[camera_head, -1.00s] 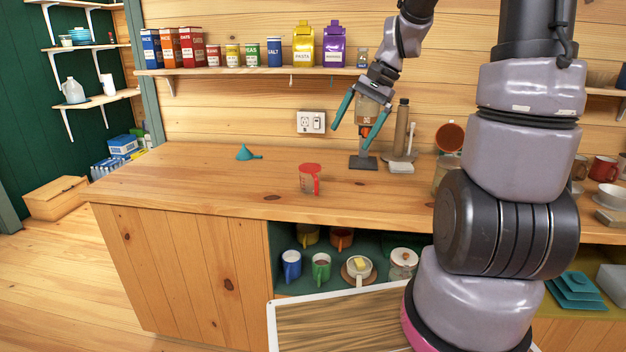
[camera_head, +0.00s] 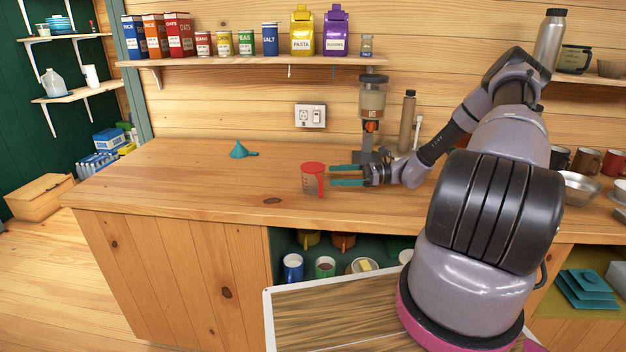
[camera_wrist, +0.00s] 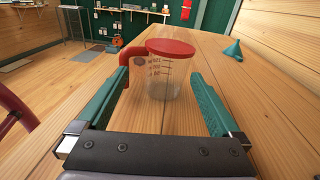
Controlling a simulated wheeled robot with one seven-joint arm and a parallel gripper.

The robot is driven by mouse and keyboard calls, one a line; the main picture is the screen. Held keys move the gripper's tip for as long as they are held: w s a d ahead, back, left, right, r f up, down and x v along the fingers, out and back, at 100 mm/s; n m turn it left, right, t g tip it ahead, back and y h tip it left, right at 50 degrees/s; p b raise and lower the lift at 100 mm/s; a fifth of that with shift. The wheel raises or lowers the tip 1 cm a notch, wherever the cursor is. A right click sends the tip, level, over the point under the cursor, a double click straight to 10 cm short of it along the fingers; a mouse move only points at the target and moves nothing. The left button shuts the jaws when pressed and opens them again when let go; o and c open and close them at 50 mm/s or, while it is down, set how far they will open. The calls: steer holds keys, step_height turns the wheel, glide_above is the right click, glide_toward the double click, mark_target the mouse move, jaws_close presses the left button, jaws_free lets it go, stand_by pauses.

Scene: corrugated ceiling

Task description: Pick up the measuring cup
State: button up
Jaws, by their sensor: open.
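The measuring cup (camera_head: 312,180) is clear with a red rim and red handle. It stands upright on the wooden counter (camera_head: 170,185), and the handle is on its right side in the head view. My gripper (camera_head: 345,176) is open beside the cup's right side, with its teal fingers pointing left toward it. In the wrist view the cup (camera_wrist: 164,75) stands ahead, between the lines of the two spread fingers (camera_wrist: 160,100), with its red handle toward the left finger. The fingers are not closed on it.
A teal funnel (camera_head: 240,150) lies on the counter behind and left of the cup. A dispenser (camera_head: 371,110) and a tan bottle (camera_head: 407,120) stand behind my gripper. A shelf (camera_head: 260,60) with boxes and cans runs above. The counter left of the cup is clear.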

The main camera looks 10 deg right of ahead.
mark_target(305, 177)
steer(key=shift+w+d+f+m+t, duration=0.15)
steer(key=shift+w+f+m+t, duration=0.15)
steer(key=shift+w+f+t, duration=0.1)
steer(key=shift+w+a, duration=0.2)
steer(key=shift+w, duration=0.05)
steer(key=x, duration=1)
steer(key=shift+s+a+f, duration=0.1)
steer(key=shift+a, duration=0.05)
steer(key=c, duration=1.2)
